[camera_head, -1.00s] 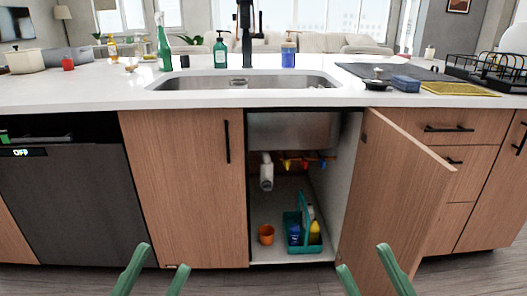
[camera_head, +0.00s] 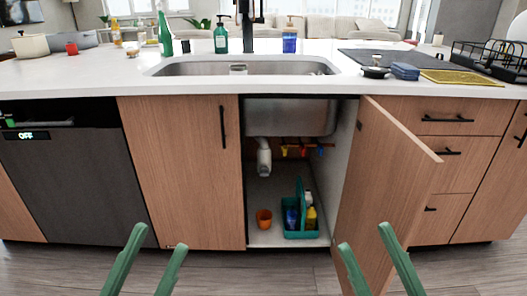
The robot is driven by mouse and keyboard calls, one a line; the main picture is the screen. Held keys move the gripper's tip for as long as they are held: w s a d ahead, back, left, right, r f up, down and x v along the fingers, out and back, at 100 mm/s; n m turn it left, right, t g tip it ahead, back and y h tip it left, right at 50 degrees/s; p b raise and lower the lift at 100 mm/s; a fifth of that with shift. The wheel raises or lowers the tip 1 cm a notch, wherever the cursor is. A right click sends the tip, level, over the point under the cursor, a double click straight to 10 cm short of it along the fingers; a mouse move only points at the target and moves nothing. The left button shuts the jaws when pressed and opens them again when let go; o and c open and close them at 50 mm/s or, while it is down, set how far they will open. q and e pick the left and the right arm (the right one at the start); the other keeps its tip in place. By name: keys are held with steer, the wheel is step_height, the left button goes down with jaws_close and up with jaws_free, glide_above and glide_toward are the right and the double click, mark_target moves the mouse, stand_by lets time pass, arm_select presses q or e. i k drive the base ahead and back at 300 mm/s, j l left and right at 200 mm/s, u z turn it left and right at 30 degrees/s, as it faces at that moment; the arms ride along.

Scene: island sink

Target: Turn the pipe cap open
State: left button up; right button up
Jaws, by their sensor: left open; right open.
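A white drain pipe (camera_head: 263,157) hangs under the sink basin inside the open cabinet. Its lower end looks like a rounded cap, but detail is too small to tell. Several small coloured valves (camera_head: 302,151) sit on a copper-coloured pipe to its right. My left gripper (camera_head: 158,240) is open and empty at the lower left, in front of the closed cabinet door. My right gripper (camera_head: 366,239) is open and empty at the lower right, in front of the open door. Both are apart from the pipe.
The open cabinet door (camera_head: 382,185) swings out on the right. An orange cup (camera_head: 264,219) and a teal caddy with bottles (camera_head: 301,234) stand on the cabinet floor. A closed door (camera_head: 183,180) and dishwasher (camera_head: 72,190) are left. The sink (camera_head: 245,68) is above.

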mark_target(265, 171)
steer(key=i+j+u, duration=0.15)
steer(key=i+j, duration=0.15)
steer(key=i, duration=0.2)
steer(key=i+j+u, duration=0.15)
steer(key=i, duration=0.35)
steer(key=i+j+u, duration=0.15)
steer(key=i, duration=0.35)
